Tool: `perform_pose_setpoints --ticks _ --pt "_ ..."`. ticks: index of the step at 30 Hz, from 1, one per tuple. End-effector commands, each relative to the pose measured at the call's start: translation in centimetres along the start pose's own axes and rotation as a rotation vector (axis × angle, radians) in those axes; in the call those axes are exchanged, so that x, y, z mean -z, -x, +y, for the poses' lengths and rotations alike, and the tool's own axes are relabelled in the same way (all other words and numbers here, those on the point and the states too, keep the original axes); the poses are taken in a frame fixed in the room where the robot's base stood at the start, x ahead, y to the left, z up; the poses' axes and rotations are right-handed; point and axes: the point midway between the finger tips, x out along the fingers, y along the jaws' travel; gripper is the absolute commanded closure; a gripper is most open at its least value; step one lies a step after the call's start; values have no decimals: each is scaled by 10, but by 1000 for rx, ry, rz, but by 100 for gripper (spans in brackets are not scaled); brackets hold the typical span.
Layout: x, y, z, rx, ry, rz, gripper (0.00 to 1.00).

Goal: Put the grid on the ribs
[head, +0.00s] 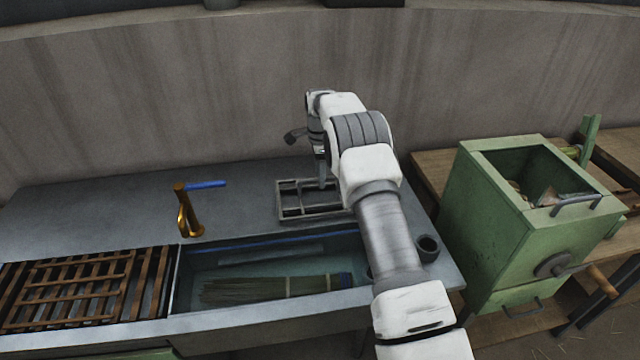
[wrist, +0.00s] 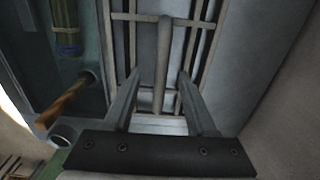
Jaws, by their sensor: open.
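A grey grid (head: 285,212) lies flat on the metal counter behind the basin. It also shows in the wrist view (wrist: 205,12), with a pale bar (wrist: 161,60) across its middle. My gripper (head: 322,182) points down over this grid. In the wrist view my gripper (wrist: 158,90) is open, its two fingers on either side of the bar; I cannot tell whether they touch it. Brown ribs (head: 153,290) span the left end of the counter. A brown wooden lattice (head: 85,270) lies over them. My arm hides the grey grid's right side.
The basin (head: 185,275) holds a broom (head: 245,290). A brass tap (head: 187,212) with a blue lever stands behind it. A green box machine (head: 535,240) stands right.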

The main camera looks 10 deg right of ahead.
Motion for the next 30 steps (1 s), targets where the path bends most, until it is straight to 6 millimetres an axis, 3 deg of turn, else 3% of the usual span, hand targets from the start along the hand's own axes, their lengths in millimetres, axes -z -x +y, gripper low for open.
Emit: perform_pose_setpoints --ticks 6,13,30 --pt "0 58 -1 7 0 0 43" --pt "0 109 -1 5 0 0 43" --pt "0 160 0 2 0 0 43"
